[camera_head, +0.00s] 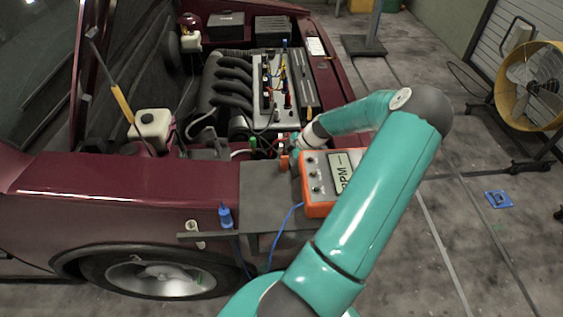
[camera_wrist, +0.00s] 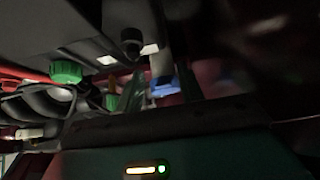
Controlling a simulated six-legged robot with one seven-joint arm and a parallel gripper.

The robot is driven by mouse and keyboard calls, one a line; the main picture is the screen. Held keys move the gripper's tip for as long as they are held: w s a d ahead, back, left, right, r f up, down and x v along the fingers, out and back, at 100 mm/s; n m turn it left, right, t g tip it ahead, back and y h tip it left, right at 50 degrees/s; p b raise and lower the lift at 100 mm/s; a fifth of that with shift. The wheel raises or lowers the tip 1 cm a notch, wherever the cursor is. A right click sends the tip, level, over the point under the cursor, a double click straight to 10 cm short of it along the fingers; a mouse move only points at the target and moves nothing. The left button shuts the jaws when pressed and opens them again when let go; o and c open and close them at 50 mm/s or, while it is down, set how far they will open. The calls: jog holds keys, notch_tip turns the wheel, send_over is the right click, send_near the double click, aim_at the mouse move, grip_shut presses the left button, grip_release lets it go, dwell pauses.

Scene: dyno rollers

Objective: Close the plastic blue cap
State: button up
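A small blue piece (camera_wrist: 165,88), which looks like the plastic cap, shows in the dark middle of the wrist view. It sits below a pale upright part, and I cannot tell whether it is open or closed. In the head view I cannot make this cap out; my arm and the orange meter are in that area. My gripper (camera_head: 298,143) reaches low into the front of the engine bay, partly hidden behind the meter.
A green cap (camera_wrist: 67,71) and dark hoses crowd the wrist view's left. In the head view, an orange RPM meter (camera_head: 316,182) stands close by my arm. A yellow fan (camera_head: 545,85) stands right; floor between is mostly clear.

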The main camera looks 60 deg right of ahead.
dwell(0.3)
jog(key=v, duration=1.3)
jog(key=shift+s+d+r, duration=0.15)
jog(key=shift+d+r, duration=0.1)
jog(key=shift+r, duration=0.05)
jog(key=w+a+r+m+g+h, duration=0.15)
jog(key=w+a+r, duration=0.25)
jog(key=a, duration=0.5)
jog(key=w+a+r+m+g+h, duration=0.15)
jog(key=w+a+r, duration=0.25)
jog(key=a, duration=0.4)
jog(key=w+a+r+g+h, duration=0.15)
jog(key=w+a+r, duration=0.25)
jog(key=a, duration=0.5)
jog(key=s+a+r+m+t, duration=0.1)
jog(key=s+a+r, duration=0.2)
jog(key=a, duration=0.4)
jog(key=s+a+r+m+t, duration=0.1)
jog(key=s+a+r+m, duration=0.1)
jog(key=a, duration=0.5)
jog(key=s+a+r+m+t, duration=0.1)
jog(key=s+a+r+t, duration=0.1)
jog(key=s+a+r, duration=0.2)
jog(key=a, duration=0.3)
jog(key=shift+s+a+r+m, duration=0.35)
jog(key=shift+s+m, duration=0.05)
